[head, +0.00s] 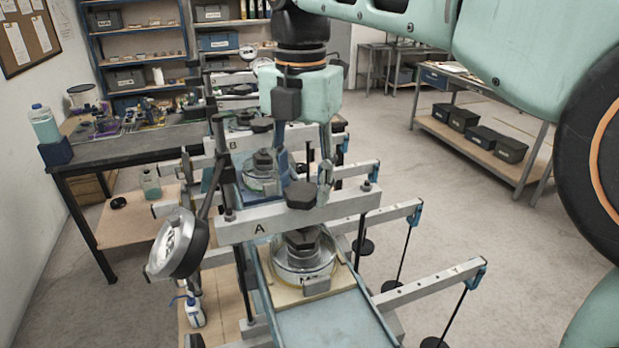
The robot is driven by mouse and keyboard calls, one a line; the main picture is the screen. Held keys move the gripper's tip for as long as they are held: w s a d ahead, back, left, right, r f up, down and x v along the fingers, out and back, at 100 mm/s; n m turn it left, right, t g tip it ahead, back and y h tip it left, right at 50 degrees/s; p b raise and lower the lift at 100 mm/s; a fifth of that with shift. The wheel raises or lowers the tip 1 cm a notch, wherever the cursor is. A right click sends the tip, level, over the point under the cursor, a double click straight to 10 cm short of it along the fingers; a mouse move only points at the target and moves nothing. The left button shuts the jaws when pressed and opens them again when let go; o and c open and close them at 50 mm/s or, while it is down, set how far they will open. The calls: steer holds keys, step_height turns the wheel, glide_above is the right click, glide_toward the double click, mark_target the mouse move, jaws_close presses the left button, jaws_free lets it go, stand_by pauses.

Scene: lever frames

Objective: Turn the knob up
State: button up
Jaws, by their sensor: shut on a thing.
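A black faceted knob (303,195) sits on top of the light grey crossbar (345,204) of the lever frame marked A. My gripper (304,185) points down over this crossbar, with its fingers on either side of the knob, shut on it. Below the crossbar, a second black block (302,238) stands on a round clear cell (310,262). The fingers and the crossbar hide part of what is behind them.
A round dial gauge (180,245) hangs tilted at the left of frame A. Lever arms (430,290) with blue ends and hanging rods stick out to the right. Frame B (233,146) stands close behind. The floor (480,225) at right is clear.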

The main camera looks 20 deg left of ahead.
mark_target(303, 190)
stand_by(0.5)
steer(key=o, duration=1.2)
steer(key=shift+c, duration=0.2)
steer(key=shift+r, duration=3.8)
steer(key=shift+f, duration=0.1)
